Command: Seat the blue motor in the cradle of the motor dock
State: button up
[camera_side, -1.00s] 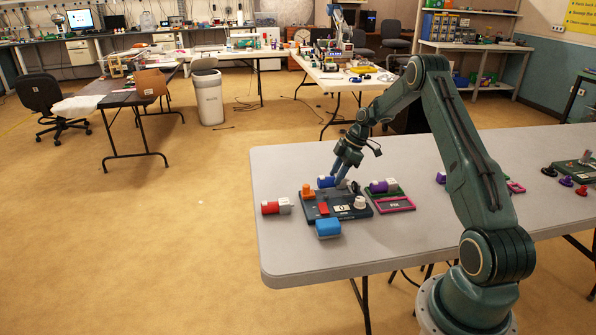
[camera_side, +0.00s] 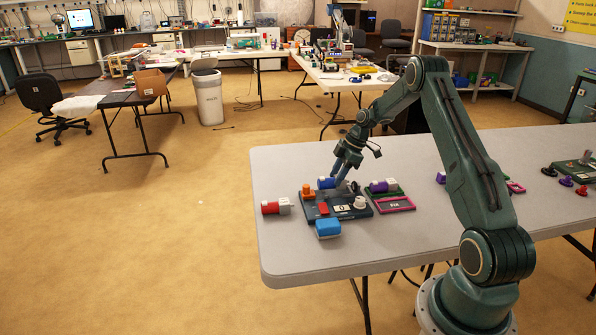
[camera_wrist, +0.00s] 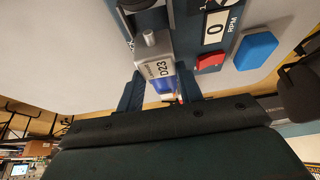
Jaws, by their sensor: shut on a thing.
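The blue motor (camera_side: 327,182) has a blue body and a grey end cap marked D23 with a short metal shaft, seen in the wrist view (camera_wrist: 157,68). My gripper (camera_side: 345,181) is shut on it; in the wrist view the fingers (camera_wrist: 160,90) stand on either side. The motor dock (camera_side: 322,213) is a dark plate with an orange block, a red button, a display reading 0 in the wrist view and a pale knob. The motor is at the dock's back edge. The cradle is largely hidden, so I cannot tell whether the motor touches it.
A red motor (camera_side: 270,208) lies left of the dock, and a blue block (camera_side: 328,228) sits at its front edge. A purple motor (camera_side: 380,187) on a green base and a pink-framed plate (camera_side: 394,204) are close on the right. The table's front is clear.

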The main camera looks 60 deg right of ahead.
jog(key=shift+f, duration=1.1)
dwell(1.6)
jog(key=o, duration=1.6)
jog(key=shift+r, duration=3.95)
jog(key=shift+r, duration=0.1)
